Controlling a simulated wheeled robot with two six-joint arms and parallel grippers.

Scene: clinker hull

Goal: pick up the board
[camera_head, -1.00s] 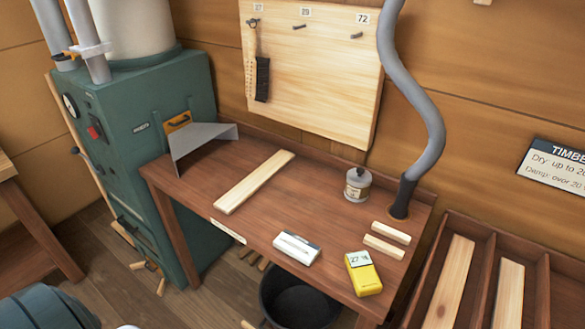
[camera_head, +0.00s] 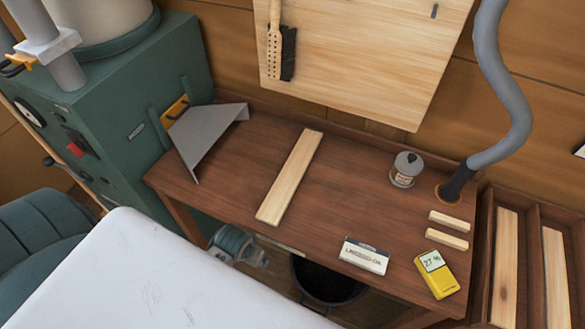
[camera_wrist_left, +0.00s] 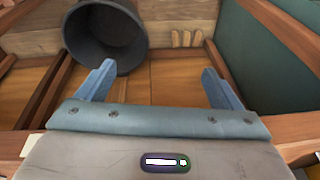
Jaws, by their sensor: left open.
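The board, a long pale wooden plank (camera_head: 290,178), lies flat on the brown workbench (camera_head: 345,190), left of its middle, running from the back towards the front edge. My left gripper (camera_wrist_left: 158,70) is open and empty in the left wrist view, its two blue fingers well apart. That view shows the floor and a dark bucket (camera_wrist_left: 105,40), not the board. My right gripper is out of view.
A grey angled sheet (camera_head: 205,135) stands left of the board, beside the green machine (camera_head: 110,110). A tin (camera_head: 406,169), a labelled linseed oil box (camera_head: 364,255), a yellow meter (camera_head: 437,274) and two small sticks (camera_head: 447,230) lie to the right. The bench around the board is clear.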

